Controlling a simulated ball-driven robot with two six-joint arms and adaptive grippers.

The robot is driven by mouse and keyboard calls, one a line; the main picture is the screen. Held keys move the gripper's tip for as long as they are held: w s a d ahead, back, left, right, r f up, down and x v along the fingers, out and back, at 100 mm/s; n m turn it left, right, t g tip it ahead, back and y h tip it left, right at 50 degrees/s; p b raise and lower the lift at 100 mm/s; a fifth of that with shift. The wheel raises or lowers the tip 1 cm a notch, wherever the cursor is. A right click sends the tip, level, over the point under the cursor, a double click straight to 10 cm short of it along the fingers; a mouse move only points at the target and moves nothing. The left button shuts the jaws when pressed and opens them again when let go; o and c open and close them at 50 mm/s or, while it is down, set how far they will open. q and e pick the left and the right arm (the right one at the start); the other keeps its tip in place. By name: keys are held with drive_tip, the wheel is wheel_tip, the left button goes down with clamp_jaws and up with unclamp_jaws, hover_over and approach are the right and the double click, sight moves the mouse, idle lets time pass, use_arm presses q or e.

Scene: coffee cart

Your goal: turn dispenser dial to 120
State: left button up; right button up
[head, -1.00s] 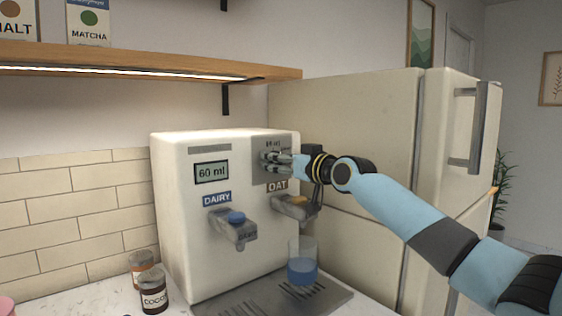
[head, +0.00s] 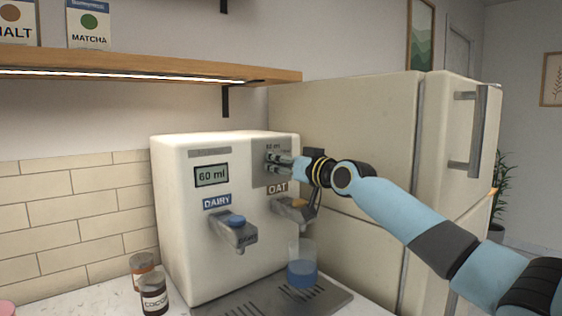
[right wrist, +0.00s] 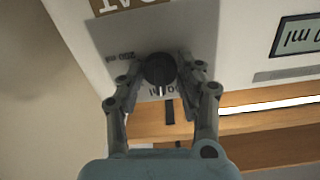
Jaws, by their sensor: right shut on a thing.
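The white dispenser (head: 185,245) stands on the counter, and its display (head: 212,175) reads 60 ml. The dark round dial (right wrist: 160,70) sits on a grey plate (head: 262,178) at the dispenser's upper right. My right gripper (head: 268,164) is at this plate and hides the dial in the head view. In the right wrist view, my right gripper (right wrist: 160,78) has its fingers on both sides of the dial, shut on it. A pale mark shows on the dial. The small labels around it are hard to read. My left gripper is not in view.
A cup with blue contents (head: 302,268) stands on the drip tray (head: 325,300) below the OAT spout (head: 293,207). The DAIRY spout (head: 235,232) is to its left. Jars (head: 153,293) stand at left. A wooden shelf (head: 130,62) is above, and a fridge (head: 355,120) behind.

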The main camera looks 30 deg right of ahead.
drive_tip(key=m+p, duration=0.2)
drive_tip(key=m, duration=0.3)
drive_tip(key=shift+r, duration=0.15)
drive_tip(key=m+p, duration=0.2)
drive_tip(key=m, duration=0.3)
drive_tip(key=shift+m, duration=0.3)
drive_tip(key=o, duration=1.2)
drive_tip(key=shift+c, duration=0.2)
drive_tip(key=shift+s, duration=0.1)
drive_tip(key=shift+s+f, duration=0.2)
drive_tip(key=shift+s, duration=0.2)
drive_tip(key=s, duration=0.6)
drive_tip(key=shift+s+d, duration=0.25)
drive_tip(key=shift+d, duration=0.05)
